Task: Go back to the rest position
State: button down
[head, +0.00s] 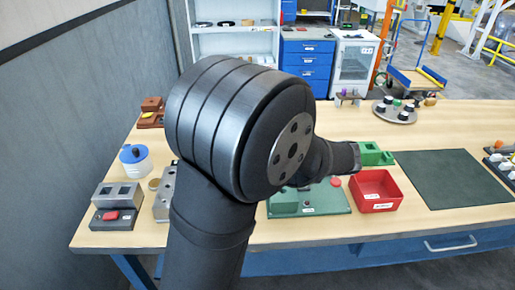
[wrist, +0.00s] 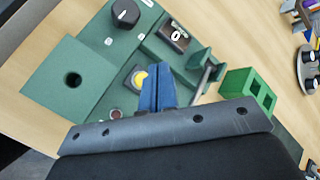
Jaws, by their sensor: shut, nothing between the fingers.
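My gripper (wrist: 152,88) shows in the wrist view with its two blue fingers together and nothing between them. The fingers appear over the green fixture plate (wrist: 62,118), close to a yellow button (wrist: 139,78) in the picture; I cannot tell the height above it. In the head view my own arm fills the middle and hides much of the green fixture (head: 325,200). My fingers cannot be made out there.
The plate carries a black knob (wrist: 125,13) and a green block with a hole (wrist: 72,78). A green two-socket block (wrist: 248,92) stands beside it. A red bin (head: 376,190) and a bare dark mat (head: 452,178) lie to the right; a blue-topped container (head: 135,160) stands left.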

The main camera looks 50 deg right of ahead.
notch_tip(320, 180, down, 2)
jog(key=shift+f, duration=0.15)
notch_tip(320, 180, up, 6)
jog(key=shift+r, duration=0.25)
